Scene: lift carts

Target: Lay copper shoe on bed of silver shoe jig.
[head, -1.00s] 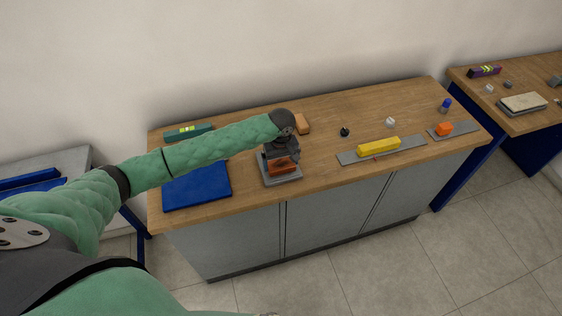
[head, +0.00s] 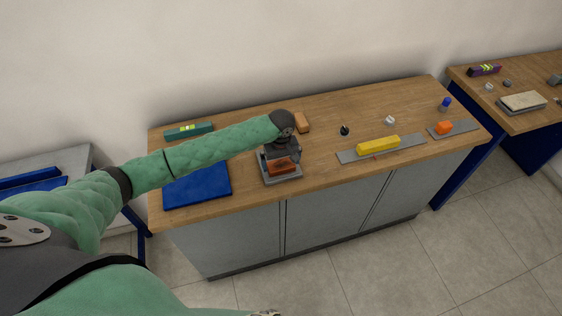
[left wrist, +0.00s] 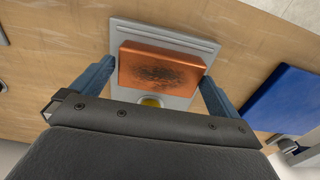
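The copper shoe (head: 282,167) is an orange-brown block with a dark, worn top. It lies on the silver shoe jig (head: 284,181), a grey plate at the table's front edge, left of the middle. In the left wrist view the shoe (left wrist: 160,68) lies flat inside the rim of the jig (left wrist: 180,38). My left gripper (left wrist: 158,70) points down over it, one finger on each side, with narrow gaps showing between fingers and shoe. It looks open. The arm hides part of the jig in the head view. My right gripper is not in view.
A blue mat (head: 197,187) lies left of the jig. A brown block (head: 302,122) stands behind it. A green level (head: 188,131) lies at back left.

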